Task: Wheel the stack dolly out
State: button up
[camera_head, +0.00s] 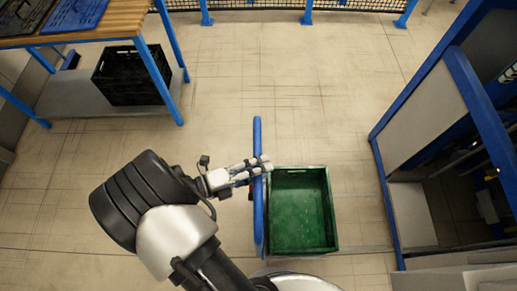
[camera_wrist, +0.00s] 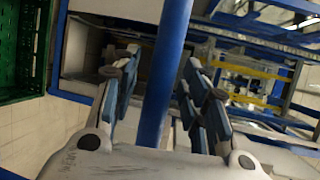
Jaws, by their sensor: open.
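The stack dolly's blue handle bar (camera_head: 258,205) runs along the left side of a green crate (camera_head: 303,215), which looks empty from above. The dolly's base is hidden under the crate. My gripper (camera_head: 253,169) reaches the bar from the left, near its upper half. In the wrist view, the blue bar (camera_wrist: 167,75) passes between the spread fingers of my gripper (camera_wrist: 162,68), with a gap visible on each side. The green crate (camera_wrist: 22,45) also shows at the left edge of the wrist view.
A blue-framed structure (camera_head: 468,95) stands close to the right of the crate. A table with blue legs (camera_head: 160,70) and a black crate (camera_head: 130,76) under it are at the upper left. Open tiled floor lies ahead, up to a fence (camera_head: 290,5).

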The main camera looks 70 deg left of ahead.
jog(key=shift+s, duration=0.1)
jog(key=s+r, duration=0.2)
jog(key=s, duration=0.9)
jog(key=shift+s, duration=0.35)
jog(key=shift+r, duration=0.1)
jog(key=shift+w+r, duration=0.1)
jog(key=shift+w, duration=0.05)
